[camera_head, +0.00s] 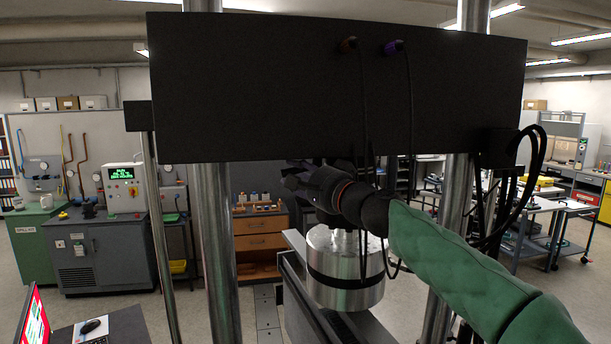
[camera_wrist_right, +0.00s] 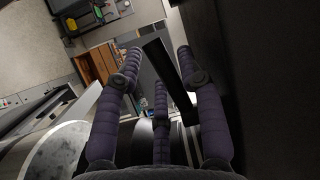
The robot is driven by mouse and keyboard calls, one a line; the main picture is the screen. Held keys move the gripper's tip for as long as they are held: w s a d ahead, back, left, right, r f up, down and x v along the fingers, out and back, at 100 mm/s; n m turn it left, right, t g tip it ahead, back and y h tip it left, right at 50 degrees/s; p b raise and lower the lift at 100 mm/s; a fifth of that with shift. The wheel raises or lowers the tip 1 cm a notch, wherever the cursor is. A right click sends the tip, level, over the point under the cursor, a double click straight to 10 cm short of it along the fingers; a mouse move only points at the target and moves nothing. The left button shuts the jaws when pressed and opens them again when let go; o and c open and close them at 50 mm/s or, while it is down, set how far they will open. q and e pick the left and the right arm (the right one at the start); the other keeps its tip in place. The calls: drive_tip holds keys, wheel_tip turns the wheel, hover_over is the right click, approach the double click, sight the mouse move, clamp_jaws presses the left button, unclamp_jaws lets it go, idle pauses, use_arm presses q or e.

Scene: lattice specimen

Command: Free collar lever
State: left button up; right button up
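My right gripper (camera_head: 305,178) is at the front of the testing machine, under the black crosshead (camera_head: 330,90) and just above a silver cylinder (camera_head: 345,240) with a dark band. In the right wrist view its purple-grey fingers (camera_wrist_right: 160,70) are spread apart. A dark flat bar (camera_wrist_right: 168,72), which may be the collar lever, lies between the two outer fingers; I cannot tell whether they touch it. The round silver top (camera_wrist_right: 55,152) shows at lower left. The collar itself is not clearly visible. My left gripper is not in view.
Steel columns (camera_head: 216,220) stand on both sides of the cylinder. Cables (camera_head: 408,150) hang from the crosshead close to my right arm. A grey cabinet (camera_head: 95,255) stands at left and a wooden drawer unit (camera_head: 262,243) behind. A dark surface fills the wrist view's right side.

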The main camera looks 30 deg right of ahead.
clamp_jaws()
drive_tip(key=shift+w+a+r+m+h+p, duration=0.1)
drive_tip(key=shift+w+r+m+h+p, duration=0.1)
drive_tip(key=shift+m+h+p, duration=0.3)
drive_tip(key=h+p, duration=0.1)
drive_tip(key=m+h+p, duration=0.1)
drive_tip(key=shift+w+h, duration=0.35)
drive_tip(key=shift+h, duration=0.05)
drive_tip(key=shift+w+d+m+h+p, duration=0.2)
drive_tip(key=shift+m+h+p, duration=0.2)
drive_tip(key=shift+m+h, duration=0.25)
drive_tip(key=shift+f+h, duration=0.15)
drive_tip(key=shift+h, duration=0.1)
